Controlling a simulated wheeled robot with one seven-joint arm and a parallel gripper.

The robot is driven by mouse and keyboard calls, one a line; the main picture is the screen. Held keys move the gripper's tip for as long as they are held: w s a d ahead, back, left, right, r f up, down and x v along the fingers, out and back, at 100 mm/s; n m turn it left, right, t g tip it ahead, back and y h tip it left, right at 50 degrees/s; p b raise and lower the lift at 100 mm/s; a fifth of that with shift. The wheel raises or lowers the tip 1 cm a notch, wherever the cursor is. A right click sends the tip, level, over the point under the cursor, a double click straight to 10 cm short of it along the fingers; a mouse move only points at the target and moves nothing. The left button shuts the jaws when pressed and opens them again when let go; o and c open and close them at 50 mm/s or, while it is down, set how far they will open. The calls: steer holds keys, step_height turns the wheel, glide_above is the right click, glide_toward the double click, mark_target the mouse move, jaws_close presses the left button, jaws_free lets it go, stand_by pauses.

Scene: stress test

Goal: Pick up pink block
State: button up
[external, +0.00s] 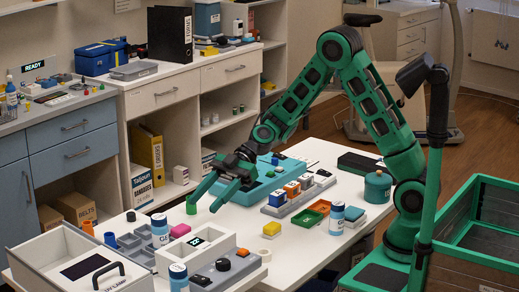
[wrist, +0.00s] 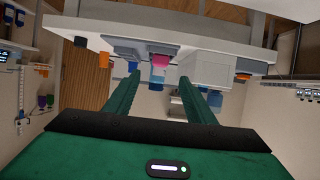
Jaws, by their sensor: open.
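The pink block (external: 180,230) is a small bright block on the white table, between a blue-capped bottle (external: 159,231) and a white box with a dark display (external: 196,242). In the wrist view the pink block (wrist: 160,61) shows beyond and between the fingertips, with a light-blue thing close to it. My gripper (external: 203,203) has green fingers that are spread apart and empty. It hangs above the table, up and to the right of the pink block, without touching it. The fingers also show in the wrist view (wrist: 163,76).
A grey compartment tray (external: 128,242) and a white open box (external: 70,262) stand to the left. A grey control panel (external: 226,270) lies in front. Some bare table lies around the yellow block.

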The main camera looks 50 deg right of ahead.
mark_target(182, 226)
steer(key=x, duration=1)
steer(key=shift+a, duration=0.3)
steer(key=shift+r, duration=0.1)
steer(key=c, duration=1.1)
